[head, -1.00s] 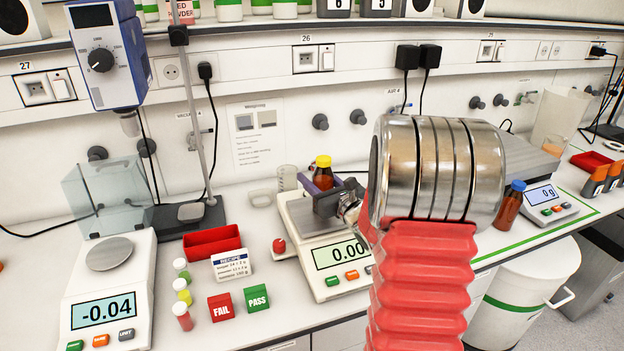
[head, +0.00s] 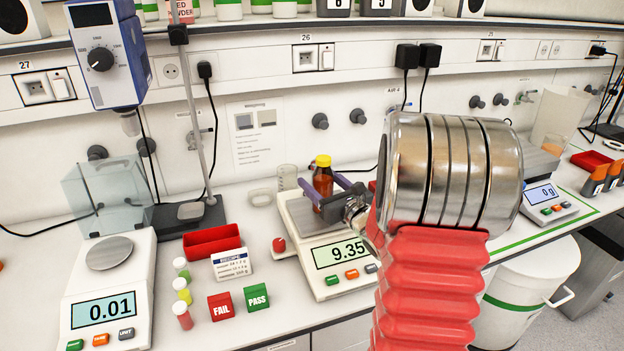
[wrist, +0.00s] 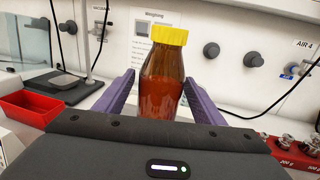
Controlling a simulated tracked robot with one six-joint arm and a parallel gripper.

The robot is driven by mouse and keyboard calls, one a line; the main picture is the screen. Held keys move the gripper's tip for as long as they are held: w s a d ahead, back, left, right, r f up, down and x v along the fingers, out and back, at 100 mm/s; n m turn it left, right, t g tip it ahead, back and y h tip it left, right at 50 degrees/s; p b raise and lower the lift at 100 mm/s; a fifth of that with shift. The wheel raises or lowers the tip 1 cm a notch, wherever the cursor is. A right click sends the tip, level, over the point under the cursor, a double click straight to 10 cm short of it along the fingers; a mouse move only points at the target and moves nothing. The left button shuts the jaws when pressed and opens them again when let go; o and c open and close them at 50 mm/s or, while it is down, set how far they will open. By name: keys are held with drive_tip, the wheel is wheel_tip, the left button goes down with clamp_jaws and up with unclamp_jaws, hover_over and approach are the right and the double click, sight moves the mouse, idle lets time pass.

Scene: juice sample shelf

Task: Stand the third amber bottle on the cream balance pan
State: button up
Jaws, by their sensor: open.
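An amber bottle with a yellow cap (head: 323,178) stands upright at the pan (head: 298,214) of the cream-white middle balance (head: 318,268), whose display reads 9.35. My gripper (head: 326,186) is open, its purple fingers on either side of the bottle. In the wrist view, the bottle (wrist: 162,88) shows between the spread fingertips (wrist: 159,86), with gaps on both sides. The gripper body hides the bottle's base in the wrist view, and the fingers partly cover it in the head view.
A second balance (head: 108,290) at left reads 0.01. Red-tray weights (wrist: 292,148) stand right of my gripper. Another scale (head: 548,203) stands at right.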

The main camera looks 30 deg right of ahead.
sight(329, 189)
drive_tip(key=s, duration=0.9)
drive_tip(key=shift+s+a, duration=0.15)
drive_tip(key=shift+a, duration=0.1)
